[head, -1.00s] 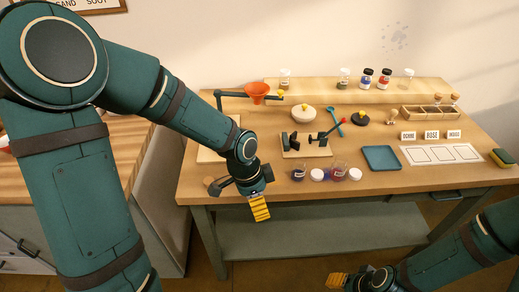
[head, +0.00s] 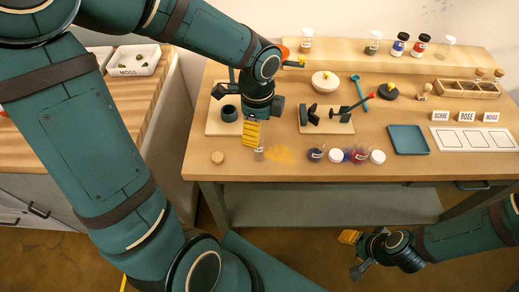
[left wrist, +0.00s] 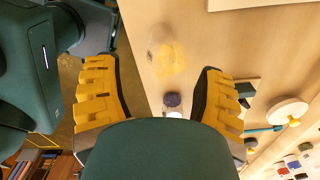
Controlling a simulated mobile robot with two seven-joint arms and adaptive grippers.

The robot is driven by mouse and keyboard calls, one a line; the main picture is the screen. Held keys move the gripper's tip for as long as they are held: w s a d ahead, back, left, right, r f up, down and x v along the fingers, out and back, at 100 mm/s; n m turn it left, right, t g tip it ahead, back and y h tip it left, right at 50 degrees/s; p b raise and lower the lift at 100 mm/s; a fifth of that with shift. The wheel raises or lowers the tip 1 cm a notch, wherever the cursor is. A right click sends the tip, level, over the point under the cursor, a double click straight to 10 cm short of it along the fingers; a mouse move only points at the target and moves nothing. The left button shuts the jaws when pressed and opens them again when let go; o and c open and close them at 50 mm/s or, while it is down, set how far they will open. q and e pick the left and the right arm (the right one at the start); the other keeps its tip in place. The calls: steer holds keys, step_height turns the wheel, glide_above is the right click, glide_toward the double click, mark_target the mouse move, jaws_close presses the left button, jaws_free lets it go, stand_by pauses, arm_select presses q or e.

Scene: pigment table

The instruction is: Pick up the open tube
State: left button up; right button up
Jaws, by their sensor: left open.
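The open tube (head: 259,154) looks like a small clear vessel at the table's front edge, with a spill of yellow powder (head: 281,154) to its right. In the left wrist view a faint clear shape, probably the tube (left wrist: 154,46), lies beside the yellow powder, ahead of the fingertips. Its mouth is too small to make out. My left gripper (head: 252,133) is open and empty, just above and behind the tube in the head view; both yellow fingers of it (left wrist: 160,85) show apart in the wrist view. My right gripper (head: 352,252) hangs in front of the table; its jaws are unclear.
A cork (head: 217,157) lies left of the tube. A dark jar (head: 316,154), a white cap (head: 336,155) and a reddish jar (head: 359,155) stand to the right. A blue tray (head: 408,139) is farther right.

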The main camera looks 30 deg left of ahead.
mark_target(259, 146)
arm_select(q)
steer(key=f+b, duration=0.1)
steer(key=f, duration=0.3)
steer(key=f+b, duration=0.1)
steer(key=f, duration=0.3)
steer(key=shift+w+d+b, duration=0.15)
steer(key=shift+d+b, duration=0.05)
steer(key=shift+b, duration=0.2)
steer(key=shift+r, duration=0.15)
steer(key=shift+c, duration=0.8)
steer(key=c, duration=0.9)
